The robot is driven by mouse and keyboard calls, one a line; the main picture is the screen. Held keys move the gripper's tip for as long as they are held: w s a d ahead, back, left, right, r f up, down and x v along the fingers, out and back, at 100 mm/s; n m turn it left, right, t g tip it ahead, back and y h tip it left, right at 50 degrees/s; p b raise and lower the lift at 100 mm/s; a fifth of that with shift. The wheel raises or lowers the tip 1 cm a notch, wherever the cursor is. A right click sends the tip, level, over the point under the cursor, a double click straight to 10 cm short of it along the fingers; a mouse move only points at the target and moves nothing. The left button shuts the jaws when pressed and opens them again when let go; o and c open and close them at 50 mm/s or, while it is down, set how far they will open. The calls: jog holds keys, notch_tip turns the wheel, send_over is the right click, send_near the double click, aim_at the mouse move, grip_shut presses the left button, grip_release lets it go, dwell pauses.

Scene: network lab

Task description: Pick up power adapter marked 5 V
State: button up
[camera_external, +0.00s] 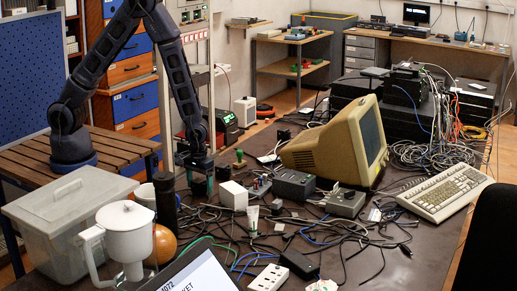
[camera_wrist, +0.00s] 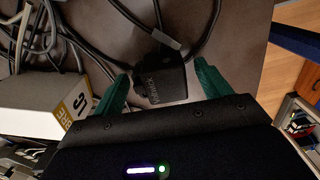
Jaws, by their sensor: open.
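A small black power adapter (camera_wrist: 165,84) lies on the dark table in the wrist view, with a cable near its top edge. Small pale lettering shows on its side, but I cannot read a 5 V mark. My gripper (camera_wrist: 161,72) is open, with one green finger on each side of the adapter and a visible gap to each. In the external view my gripper (camera_external: 198,172) points down over the table beside a white box (camera_external: 233,195). I cannot clearly make out the adapter there.
The white box with a yellow label (camera_wrist: 78,104) stands close left of my fingers in the wrist view. Tangled cables (camera_external: 320,232) cover the table's middle. A white jug (camera_external: 126,232), a lidded plastic bin (camera_external: 70,225) and an old monitor (camera_external: 335,142) stand around.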

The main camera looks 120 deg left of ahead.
jog(key=shift+f, duration=0.2)
jog(key=c, duration=1.2)
jog(key=shift+o, duration=0.2)
jog(key=shift+r, duration=0.1)
